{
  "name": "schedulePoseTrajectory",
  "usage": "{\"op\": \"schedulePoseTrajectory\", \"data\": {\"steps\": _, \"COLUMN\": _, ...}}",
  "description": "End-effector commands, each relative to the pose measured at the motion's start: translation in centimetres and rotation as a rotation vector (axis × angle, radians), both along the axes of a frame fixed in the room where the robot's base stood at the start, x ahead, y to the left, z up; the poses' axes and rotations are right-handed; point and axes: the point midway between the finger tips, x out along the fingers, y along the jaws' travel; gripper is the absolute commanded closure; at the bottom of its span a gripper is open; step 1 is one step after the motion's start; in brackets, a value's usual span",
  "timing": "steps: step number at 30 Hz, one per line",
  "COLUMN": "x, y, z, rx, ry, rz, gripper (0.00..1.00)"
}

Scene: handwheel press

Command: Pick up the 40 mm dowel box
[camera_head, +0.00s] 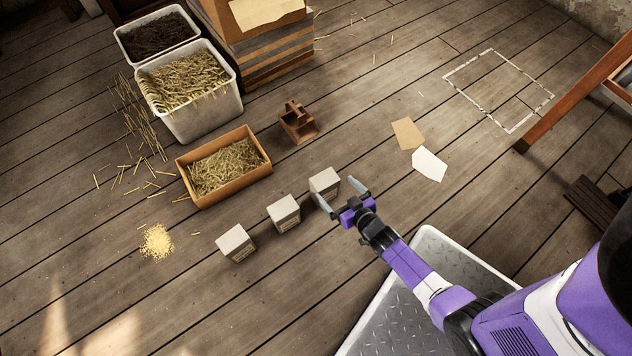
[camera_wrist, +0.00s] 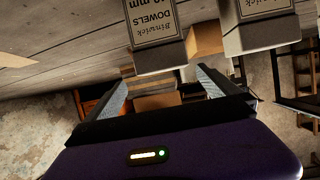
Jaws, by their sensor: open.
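Three small pale boxes stand in a row on the plank floor in the head view: a left box (camera_head: 235,243), a middle box (camera_head: 284,213) and a right box (camera_head: 325,183). Their labels are too small to read there. My gripper (camera_head: 340,194) is open and empty, with its fingers beside the right box. In the wrist view, a box with an upside-down "Binwick DOWELS" label (camera_wrist: 155,22) is above my open fingers (camera_wrist: 162,88), not between them. Its size number is not clear. A second labelled box (camera_wrist: 262,10) is at the upper right, partly cut off.
A cardboard tray of straw (camera_head: 222,165) and a small brown wooden holder (camera_head: 299,122) lie behind the boxes. White bins (camera_head: 200,112) stand farther back. Two paper sheets (camera_head: 428,163) lie to the right. Spilled grains (camera_head: 157,242) lie left. The floor in front of the boxes is clear.

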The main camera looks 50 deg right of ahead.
Motion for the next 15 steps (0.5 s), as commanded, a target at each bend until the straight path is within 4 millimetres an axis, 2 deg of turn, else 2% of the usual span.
{"op": "schedulePoseTrajectory", "data": {"steps": 10, "x": 2.9, "y": -0.8, "z": -1.3, "rx": -0.001, "ry": -0.001, "rz": 0.000, "gripper": 0.00}}
{"op": "schedulePoseTrajectory", "data": {"steps": 15, "x": 5.2, "y": -1.3, "z": -2.2, "rx": -0.002, "ry": -0.002, "rz": 0.000, "gripper": 0.00}}
